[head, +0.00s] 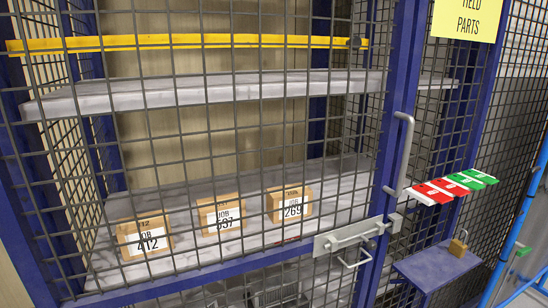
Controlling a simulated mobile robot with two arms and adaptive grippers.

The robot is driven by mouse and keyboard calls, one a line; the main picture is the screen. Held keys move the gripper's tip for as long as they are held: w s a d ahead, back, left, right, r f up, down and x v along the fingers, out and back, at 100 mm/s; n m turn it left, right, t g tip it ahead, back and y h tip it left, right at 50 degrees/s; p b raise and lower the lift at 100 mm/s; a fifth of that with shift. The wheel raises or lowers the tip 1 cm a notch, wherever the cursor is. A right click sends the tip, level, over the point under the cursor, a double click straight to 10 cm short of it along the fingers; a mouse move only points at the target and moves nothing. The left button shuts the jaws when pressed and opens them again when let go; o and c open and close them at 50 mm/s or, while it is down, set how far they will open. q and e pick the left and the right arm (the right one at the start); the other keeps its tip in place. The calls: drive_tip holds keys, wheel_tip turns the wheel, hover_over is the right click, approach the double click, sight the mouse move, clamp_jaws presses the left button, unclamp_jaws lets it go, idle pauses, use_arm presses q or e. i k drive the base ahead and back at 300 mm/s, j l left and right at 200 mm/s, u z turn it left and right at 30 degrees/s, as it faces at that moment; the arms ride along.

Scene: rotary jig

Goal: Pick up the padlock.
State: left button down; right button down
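The padlock (458,246) is small and brass-coloured with a shackle on top. It stands on a small blue ledge (437,268) at the lower right, beside the cage door's blue post. Whether its shackle is open or closed is too small to tell. Neither of my grippers is in the head view.
A mesh cage door (220,120) with a vertical handle (403,150) and a latch (350,237) covers shelves with three labelled boxes, such as the left one (145,236). Red and green tags (452,186) stick out above the ledge. Blue tubing (520,220) stands at the far right.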

sight(458, 249)
drive_tip(key=z, duration=1.35)
drive_tip(key=i+l, duration=0.1)
